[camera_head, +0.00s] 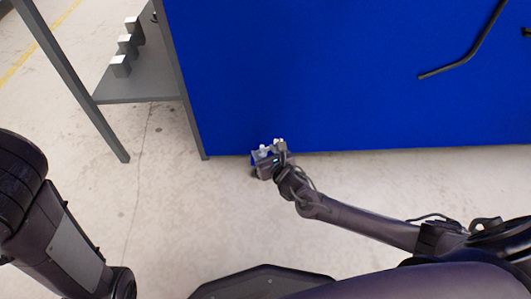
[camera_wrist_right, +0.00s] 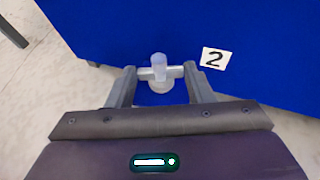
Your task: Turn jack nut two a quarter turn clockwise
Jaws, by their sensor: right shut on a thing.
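Jack nut two (camera_wrist_right: 158,64) is a pale, semi-clear knob with a horizontal crossbar and a round base, seen in the right wrist view at the lower edge of a blue panel (camera_wrist_right: 240,25). A white label with a black "2" (camera_wrist_right: 215,58) sits just right of it. My right gripper (camera_wrist_right: 159,75) is shut on the nut, with one finger at each end of the crossbar. In the head view, my right gripper (camera_head: 269,149) is at the panel's bottom edge and mostly hides the nut. My left arm shows at the left, but its gripper is out of view.
The large blue panel (camera_head: 300,80) fills the upper right. A black bent rod (camera_head: 465,62) lies against its right part. A grey shelf (camera_head: 140,88) with several small grey blocks (camera_head: 128,42) stands at the upper left. The concrete floor (camera_head: 170,220) is clear below.

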